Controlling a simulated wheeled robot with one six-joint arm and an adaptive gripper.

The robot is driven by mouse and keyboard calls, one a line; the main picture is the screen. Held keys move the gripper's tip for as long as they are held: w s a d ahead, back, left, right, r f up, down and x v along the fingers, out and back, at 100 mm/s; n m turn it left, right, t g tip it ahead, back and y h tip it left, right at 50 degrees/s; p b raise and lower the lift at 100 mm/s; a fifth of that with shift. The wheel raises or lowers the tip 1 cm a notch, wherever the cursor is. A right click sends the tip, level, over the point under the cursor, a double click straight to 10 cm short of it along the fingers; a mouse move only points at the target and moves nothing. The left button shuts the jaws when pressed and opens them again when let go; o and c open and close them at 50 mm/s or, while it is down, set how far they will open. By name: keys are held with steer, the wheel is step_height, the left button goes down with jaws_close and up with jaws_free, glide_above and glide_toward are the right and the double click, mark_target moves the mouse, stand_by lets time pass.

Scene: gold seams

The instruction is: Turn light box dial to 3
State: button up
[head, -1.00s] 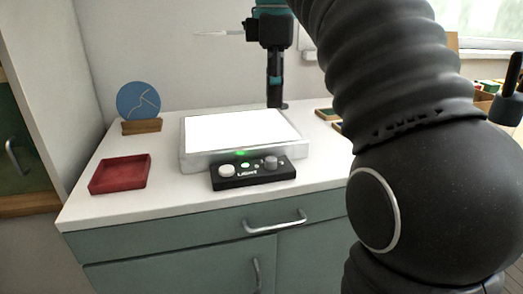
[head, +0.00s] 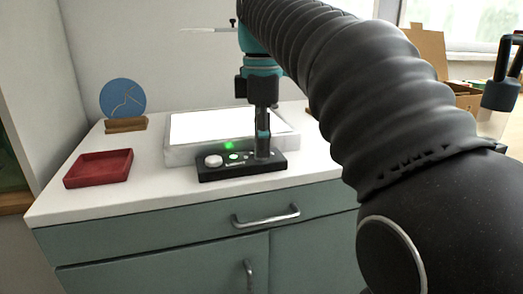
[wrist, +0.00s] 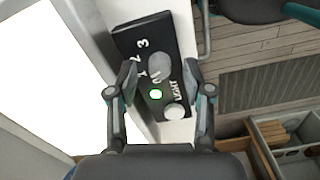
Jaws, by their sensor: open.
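The black control panel (head: 235,174) of the light box (head: 178,154) carries a white button (head: 213,160) and a lit green light (head: 234,156). In the wrist view the grey round dial (wrist: 160,67) sits on the panel (wrist: 152,27), with the marks 1, 2 and 3 beside it. The word LIGHT is near the white button (wrist: 174,111). My gripper (wrist: 165,69) is open, one finger on each side of the dial; contact is not clear. In the head view my gripper (head: 263,153) stands upright over the panel's right end and hides the dial. The dial's pointer is not readable.
A red tray (head: 98,169) lies left on the white counter (head: 120,204). A blue disc (head: 122,98) stands on a wooden block behind it. The drawer handle (head: 266,215) sticks out below the counter's front edge. A cardboard box (head: 425,50) is at the right.

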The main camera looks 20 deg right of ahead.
steer(key=shift+f, duration=0.55)
jaws_close()
